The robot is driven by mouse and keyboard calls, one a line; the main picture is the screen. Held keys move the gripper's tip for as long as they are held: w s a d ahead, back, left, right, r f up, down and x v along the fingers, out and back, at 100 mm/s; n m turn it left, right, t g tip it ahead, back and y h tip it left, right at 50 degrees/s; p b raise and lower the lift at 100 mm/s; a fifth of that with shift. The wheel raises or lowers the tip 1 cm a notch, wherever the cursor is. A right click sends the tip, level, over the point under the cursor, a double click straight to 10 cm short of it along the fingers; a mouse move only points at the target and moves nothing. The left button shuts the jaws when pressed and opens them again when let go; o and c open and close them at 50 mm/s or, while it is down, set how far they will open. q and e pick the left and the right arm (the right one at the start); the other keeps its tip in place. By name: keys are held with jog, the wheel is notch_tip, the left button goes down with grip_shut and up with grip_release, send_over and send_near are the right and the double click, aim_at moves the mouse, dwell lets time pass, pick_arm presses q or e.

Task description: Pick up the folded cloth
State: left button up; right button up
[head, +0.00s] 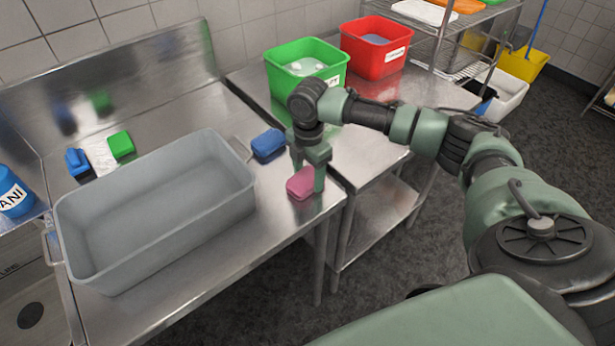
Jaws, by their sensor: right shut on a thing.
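A small pink block-shaped thing (300,185), which looks like the folded cloth, is at the right front edge of the steel table. My right gripper (308,178) points down and is shut on it, with one finger on its right side and the other partly hidden behind it. I cannot tell whether the cloth still touches the table top. My left gripper is not in view.
A large grey tub (160,215) fills most of the steel table (235,238). Green (120,145) and blue (77,162) items lie at the back left. Green (305,72) and red (375,55) bins stand on the far table.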

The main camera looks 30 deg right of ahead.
aim_at(308, 176)
notch_tip(308, 176, up, 20)
jog(key=b, duration=0.1)
jog(key=shift+b, duration=0.4)
jog(key=o, duration=0.6)
jog(key=c, duration=0.4)
jog(key=shift+f, duration=0.1)
jog(key=shift+c, duration=0.2)
